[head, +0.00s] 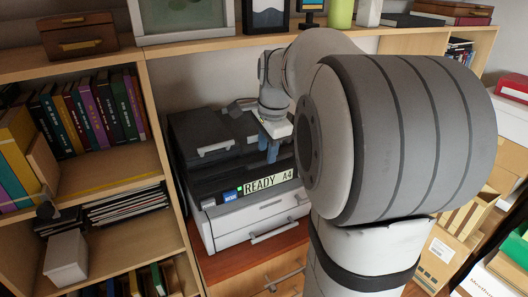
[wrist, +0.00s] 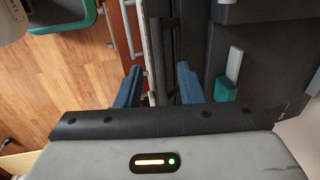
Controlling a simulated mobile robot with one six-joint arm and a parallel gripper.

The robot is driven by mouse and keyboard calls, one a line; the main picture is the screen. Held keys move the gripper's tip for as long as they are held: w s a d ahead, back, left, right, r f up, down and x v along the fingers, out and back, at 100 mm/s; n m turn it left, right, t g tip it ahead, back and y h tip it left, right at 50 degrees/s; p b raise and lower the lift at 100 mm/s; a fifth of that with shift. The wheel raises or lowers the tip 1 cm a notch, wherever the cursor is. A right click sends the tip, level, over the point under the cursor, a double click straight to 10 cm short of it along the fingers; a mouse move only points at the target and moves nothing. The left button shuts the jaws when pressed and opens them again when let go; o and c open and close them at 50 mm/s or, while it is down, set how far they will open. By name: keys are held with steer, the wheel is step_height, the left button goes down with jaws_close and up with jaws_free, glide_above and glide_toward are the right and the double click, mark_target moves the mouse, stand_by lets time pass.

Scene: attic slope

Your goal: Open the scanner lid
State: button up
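The scanner (head: 250,222) is a grey and black machine on a reddish-brown cabinet in a shelf bay, with a front display reading "READY A4" (head: 268,182). Its dark lid (head: 195,128) looks down, with a pale handle (head: 215,148) along its front; my arm hides the machine's right part. My gripper (head: 269,152) hangs over the right part of the scanner, right of the handle. In the wrist view the two blue fingers (wrist: 158,86) are apart, with dark machine edges visible between and beyond them. Nothing is held; contact cannot be told.
Bookshelves (head: 95,188) stand close on the left, with a white box (head: 66,259) on a lower shelf. A wooden box (head: 78,36) and picture frames sit on the top shelf. Boxes crowd the right side. Wooden floor (wrist: 55,85) shows left in the wrist view.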

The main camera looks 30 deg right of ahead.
steer(key=shift+w+f, duration=0.25)
steer(key=shift+f, duration=1)
jaws_close()
